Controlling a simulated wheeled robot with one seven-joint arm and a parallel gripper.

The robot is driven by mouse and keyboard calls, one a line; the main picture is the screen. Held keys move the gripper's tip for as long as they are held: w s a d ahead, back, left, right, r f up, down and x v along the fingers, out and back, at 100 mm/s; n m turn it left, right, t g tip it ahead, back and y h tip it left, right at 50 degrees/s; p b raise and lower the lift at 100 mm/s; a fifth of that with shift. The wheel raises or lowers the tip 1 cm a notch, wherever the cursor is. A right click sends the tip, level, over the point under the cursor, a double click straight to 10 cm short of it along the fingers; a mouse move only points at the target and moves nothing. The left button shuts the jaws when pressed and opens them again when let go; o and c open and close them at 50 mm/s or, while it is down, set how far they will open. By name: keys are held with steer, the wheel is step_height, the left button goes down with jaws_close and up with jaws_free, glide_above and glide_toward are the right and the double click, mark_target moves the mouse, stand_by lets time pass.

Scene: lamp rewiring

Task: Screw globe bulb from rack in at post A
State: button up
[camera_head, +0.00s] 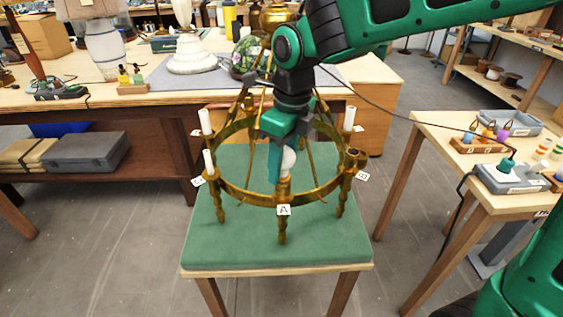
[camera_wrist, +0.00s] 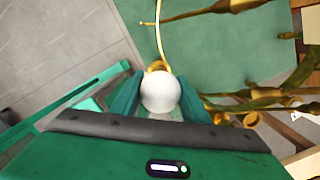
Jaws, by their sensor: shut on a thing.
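The white globe bulb (camera_head: 288,161) is between the fingers of my gripper (camera_head: 280,172), directly above post A of the brass chandelier ring (camera_head: 238,190). The label A (camera_head: 284,210) hangs at the front of the ring. In the wrist view the globe bulb (camera_wrist: 160,93) fills the gap between the two green fingers, and my gripper (camera_wrist: 159,98) is shut on it. A brass part of post A (camera_wrist: 157,66) shows just past the bulb. The bulb's base is hidden, so I cannot tell whether it sits in the socket. The wooden bulb rack (camera_head: 478,146) stands on the right table.
The chandelier stands on a green padded table (camera_head: 275,250). White candle sleeves stand on other posts, such as the left one (camera_head: 206,121). A grey box with a teal knob (camera_head: 507,176) is on the right table.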

steer(key=shift+m, duration=0.6)
steer(key=o, duration=1.3)
steer(key=shift+c, duration=0.2)
steer(key=n, duration=0.6)
steer(key=shift+g, duration=0.3)
steer(key=n, duration=0.6)
steer(key=shift+s+n+g, duration=0.1)
steer(key=shift+n+g, duration=0.3)
steer(key=n, duration=0.5)
steer(key=shift+g, duration=0.3)
steer(key=n+h, duration=0.1)
steer(key=n, duration=0.5)
steer(key=shift+d, duration=0.1)
